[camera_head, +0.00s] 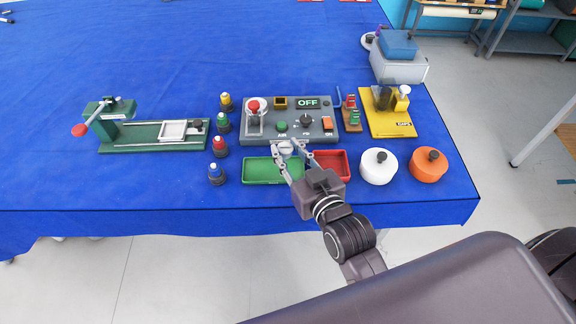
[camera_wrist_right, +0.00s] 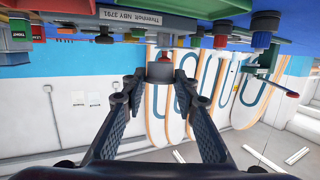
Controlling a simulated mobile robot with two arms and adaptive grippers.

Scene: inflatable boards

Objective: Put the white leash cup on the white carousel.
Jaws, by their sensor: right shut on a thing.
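My right gripper (camera_head: 286,151) is shut on a small pale piece (camera_head: 285,146), which looks like the white leash cup. It is just in front of the grey control panel, above the back edge of the green tray. In the right wrist view the fingertips (camera_wrist_right: 160,80) close around a short grey cylinder (camera_wrist_right: 160,72), which looks darker there. The round white drum with a black knob (camera_head: 379,169), which I take for the white carousel, stands to the right of the gripper, apart from it. My left gripper is not in view.
An orange drum (camera_head: 427,168) stands right of the white one. A green tray (camera_head: 259,172) and a red tray (camera_head: 333,166) lie beside the gripper. The grey panel (camera_head: 318,133), yellow stand (camera_head: 392,128) and several coloured-top bottles (camera_head: 220,148) stand nearby. The cloth's left front is clear.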

